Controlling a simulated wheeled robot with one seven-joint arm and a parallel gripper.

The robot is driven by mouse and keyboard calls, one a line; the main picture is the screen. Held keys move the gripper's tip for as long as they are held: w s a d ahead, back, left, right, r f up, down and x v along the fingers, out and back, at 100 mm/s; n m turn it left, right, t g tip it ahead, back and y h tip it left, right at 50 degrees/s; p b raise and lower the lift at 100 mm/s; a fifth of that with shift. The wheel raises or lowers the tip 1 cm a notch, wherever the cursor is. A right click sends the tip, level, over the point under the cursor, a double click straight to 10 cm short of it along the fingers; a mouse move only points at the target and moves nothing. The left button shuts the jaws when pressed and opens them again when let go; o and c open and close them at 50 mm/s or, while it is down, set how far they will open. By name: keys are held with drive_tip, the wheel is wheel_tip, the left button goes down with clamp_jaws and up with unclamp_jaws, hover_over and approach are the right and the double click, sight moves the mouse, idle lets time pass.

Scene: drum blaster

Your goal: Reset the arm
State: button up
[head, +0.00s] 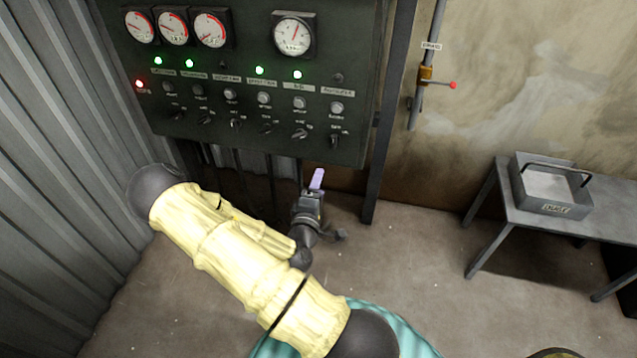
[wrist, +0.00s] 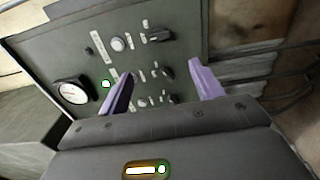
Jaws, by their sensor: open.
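My gripper (head: 316,180) is at the end of my arm, low in front of the control panel (head: 150,105) in the head view. In the wrist view its two purple fingers (wrist: 160,82) stand apart with nothing between them. The panel also shows in the wrist view (wrist: 50,48), behind the fingers and tilted. My arm, in a pale yellow cover, stretches across the lower middle of the head view with its elbow to the left. The gripper's distance from the panel is hard to tell.
The panel has gauges (head: 293,35), knobs and several lit green lamps, plus one red lamp (head: 139,84). A pipe with a valve (head: 427,76) runs down the wall. A grey tray (head: 552,209) stands on a table (head: 510,205) at right. The floor between is clear.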

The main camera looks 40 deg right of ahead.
drive_tip(key=shift+s, duration=0.15)
idle(0.4)
drive_tip(key=a+f+m+g+y, duration=0.5)
drive_tip(key=a+m+y, duration=0.1)
drive_tip(key=m, duration=0.1)
drive_tip(key=a+r+m+g+y, duration=0.2)
drive_tip(key=a+r+y, duration=0.25)
drive_tip(key=a, duration=0.35)
drive_tip(key=s+a+r+g+y, duration=0.25)
drive_tip(key=s+a+r, duration=0.35)
drive_tip(key=s+r, duration=0.3)
drive_tip(key=w+p+v, duration=0.2)
drive_tip(key=p+v, duration=1)
drive_tip(key=v, duration=0.1)
drive_tip(key=shift+w+d+r+n+y, duration=0.25)
drive_tip(key=shift+w+d+n+y, duration=0.05)
drive_tip(key=shift+w, duration=0.15)
